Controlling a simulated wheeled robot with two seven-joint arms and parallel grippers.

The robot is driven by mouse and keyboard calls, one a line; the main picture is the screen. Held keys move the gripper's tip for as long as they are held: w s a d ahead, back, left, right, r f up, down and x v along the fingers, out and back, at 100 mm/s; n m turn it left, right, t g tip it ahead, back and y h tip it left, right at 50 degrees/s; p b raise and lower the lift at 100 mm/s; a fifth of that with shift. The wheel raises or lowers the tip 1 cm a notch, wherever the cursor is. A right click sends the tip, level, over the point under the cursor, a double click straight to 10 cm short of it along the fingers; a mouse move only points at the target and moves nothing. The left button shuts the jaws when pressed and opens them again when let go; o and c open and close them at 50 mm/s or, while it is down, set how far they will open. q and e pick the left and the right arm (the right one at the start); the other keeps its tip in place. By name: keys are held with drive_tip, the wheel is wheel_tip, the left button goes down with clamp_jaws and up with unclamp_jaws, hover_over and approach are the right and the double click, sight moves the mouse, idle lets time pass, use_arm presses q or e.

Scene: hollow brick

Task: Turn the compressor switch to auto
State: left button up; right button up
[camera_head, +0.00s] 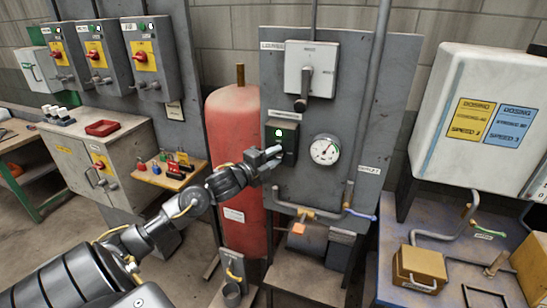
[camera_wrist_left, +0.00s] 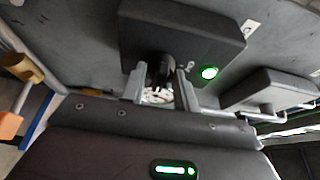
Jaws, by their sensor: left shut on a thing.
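The compressor switch is a dark box (camera_head: 284,135) with a lit green lamp, mounted on the grey panel beside the round gauge. It also shows in the left wrist view (camera_wrist_left: 185,30), with its green lamp glowing to the right of my fingers. My left gripper (camera_head: 268,157) is at the lower front of this box. In the left wrist view its two fingers (camera_wrist_left: 160,90) are on either side of the small black knob (camera_wrist_left: 160,68) and shut on it. The knob's pointing direction and markings are mostly hidden by the fingers. My right gripper is not in view.
A white pressure gauge (camera_head: 324,150) is close right of the switch. A grey lever switch (camera_head: 312,70) is above it. A red tank (camera_head: 235,115) stands to the left, behind my arm. Pipes and a valve (camera_head: 305,213) run below the box.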

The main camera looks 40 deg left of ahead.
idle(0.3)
use_arm(q)
drive_tip(key=o, duration=1)
drive_tip(key=s+b, duration=0.1)
drive_tip(key=s, duration=0.2)
drive_tip(key=s+b, duration=0.1)
drive_tip(key=s, duration=0.3)
drive_tip(key=s+b, duration=0.1)
drive_tip(key=s, duration=0.2)
drive_tip(key=shift+s+a+b, duration=0.25)
drive_tip(key=shift+s+b, duration=0.1)
